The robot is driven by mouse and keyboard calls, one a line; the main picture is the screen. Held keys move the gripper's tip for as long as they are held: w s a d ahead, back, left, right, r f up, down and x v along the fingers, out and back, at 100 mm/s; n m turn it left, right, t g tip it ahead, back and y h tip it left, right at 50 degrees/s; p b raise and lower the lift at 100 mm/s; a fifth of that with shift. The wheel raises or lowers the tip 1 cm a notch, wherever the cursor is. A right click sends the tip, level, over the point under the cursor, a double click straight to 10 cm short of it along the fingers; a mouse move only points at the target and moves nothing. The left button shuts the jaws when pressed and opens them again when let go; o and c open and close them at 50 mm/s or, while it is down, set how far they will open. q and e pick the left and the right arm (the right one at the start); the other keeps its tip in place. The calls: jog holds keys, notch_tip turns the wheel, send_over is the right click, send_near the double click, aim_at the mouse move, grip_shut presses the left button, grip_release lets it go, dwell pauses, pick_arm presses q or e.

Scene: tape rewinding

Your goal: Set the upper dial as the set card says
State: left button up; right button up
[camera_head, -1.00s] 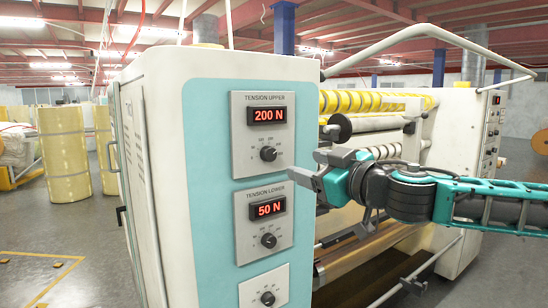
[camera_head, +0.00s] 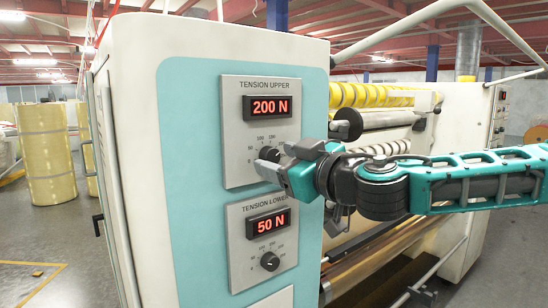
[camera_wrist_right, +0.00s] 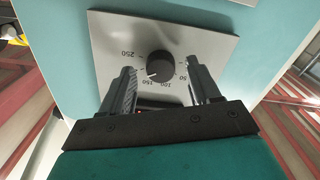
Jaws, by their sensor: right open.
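The upper tension panel (camera_head: 232,126) on the machine's front has a red display (camera_head: 269,107) reading 200 N. The black upper dial (camera_head: 268,153) sits below it, partly covered by my right gripper (camera_head: 267,162). In the right wrist view the dial knob (camera_wrist_right: 160,65) shows between the two fingers, with a gap on each side. My right gripper (camera_wrist_right: 163,78) is open there and holds nothing. The scale numbers show upside down; one finger covers part of the scale, and I cannot read the exact setting. The set card is not visible. My left gripper is not in view.
The lower tension panel (camera_head: 236,242) sits just below, with its display (camera_head: 268,225) reading 50 N and its own dial (camera_head: 270,261). Rollers with yellow tape (camera_head: 372,95) stand behind on the right. A yellow roll (camera_head: 45,155) stands on the floor at left.

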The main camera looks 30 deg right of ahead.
jog(key=shift+w+a, duration=0.1)
jog(key=shift+w, duration=0.25)
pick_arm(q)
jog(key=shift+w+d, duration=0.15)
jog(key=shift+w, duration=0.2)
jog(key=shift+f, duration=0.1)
pick_arm(e)
jog(key=shift+c, duration=0.3)
jog(key=c, duration=1)
